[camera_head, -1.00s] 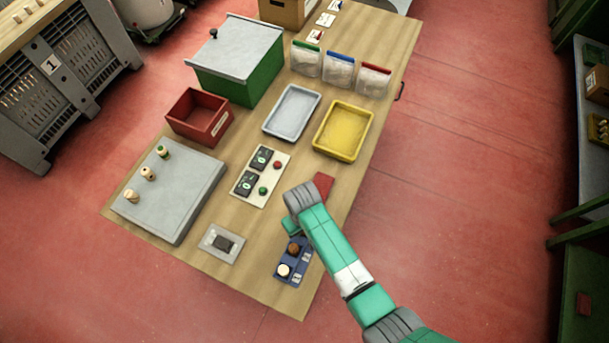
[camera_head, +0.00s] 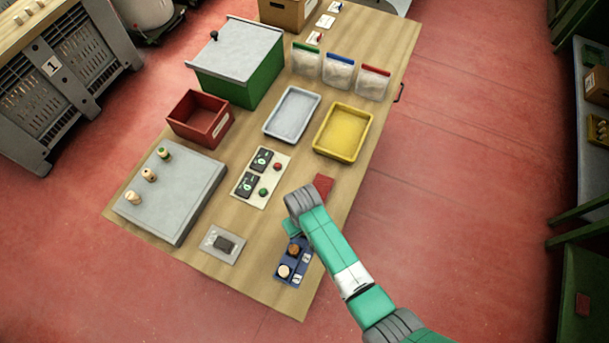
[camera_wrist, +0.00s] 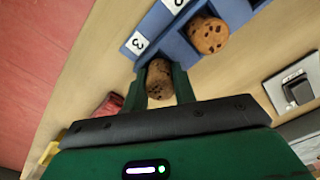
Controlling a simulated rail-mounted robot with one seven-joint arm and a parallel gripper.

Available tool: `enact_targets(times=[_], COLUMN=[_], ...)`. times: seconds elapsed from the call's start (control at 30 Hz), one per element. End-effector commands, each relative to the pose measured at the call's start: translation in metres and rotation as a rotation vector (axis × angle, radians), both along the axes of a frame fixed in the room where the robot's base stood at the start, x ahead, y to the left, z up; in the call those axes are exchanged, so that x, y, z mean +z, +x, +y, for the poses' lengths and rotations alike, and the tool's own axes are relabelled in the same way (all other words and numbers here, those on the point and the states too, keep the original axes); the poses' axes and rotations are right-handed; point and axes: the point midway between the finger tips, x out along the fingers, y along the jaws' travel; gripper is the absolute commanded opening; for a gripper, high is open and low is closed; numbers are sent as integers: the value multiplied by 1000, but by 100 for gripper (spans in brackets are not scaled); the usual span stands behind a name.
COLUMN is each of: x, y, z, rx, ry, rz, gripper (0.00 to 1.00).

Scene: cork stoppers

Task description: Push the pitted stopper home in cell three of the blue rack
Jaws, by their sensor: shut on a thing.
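The blue rack (camera_head: 281,280) stands near the table's front corner in the head view. It also shows at the top of the wrist view (camera_wrist: 179,47), with its label "3" (camera_wrist: 137,43). My gripper (camera_wrist: 160,84) is shut on a brown stopper with dark pits (camera_wrist: 159,76), at the cell three end of the rack. I cannot tell how deep this stopper sits in the cell. Another speckled stopper (camera_wrist: 208,35) sits in the neighbouring cell by label "2" (camera_wrist: 174,3). In the head view my gripper (camera_head: 292,229) is mostly hidden by my arm and hides cell three.
A grey board (camera_head: 187,191) with several stoppers stands at the left. A grey plate with a dark block (camera_head: 224,244) lies left of the rack. A red flat piece (camera_head: 323,186) lies behind my wrist. Trays and a button panel (camera_head: 268,187) stand further back. Bare wood lies around the rack.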

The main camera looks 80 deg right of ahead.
Motion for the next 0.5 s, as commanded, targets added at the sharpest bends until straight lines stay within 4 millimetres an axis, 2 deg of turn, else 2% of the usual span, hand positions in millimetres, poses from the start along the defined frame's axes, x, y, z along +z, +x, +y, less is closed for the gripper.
enact_targets(times=[0.03, 0.43, 0.47, 0.5], x=[-63, -63, -63, -63], y=[-9, -10, -10, -10], z=[12, 12, 12, 12], rx=[1, 2, 2, 2], ry=[-23, -24, -24, -25], rz=[-22, -22, -22, -22], gripper=[6, 6, 32, 40])
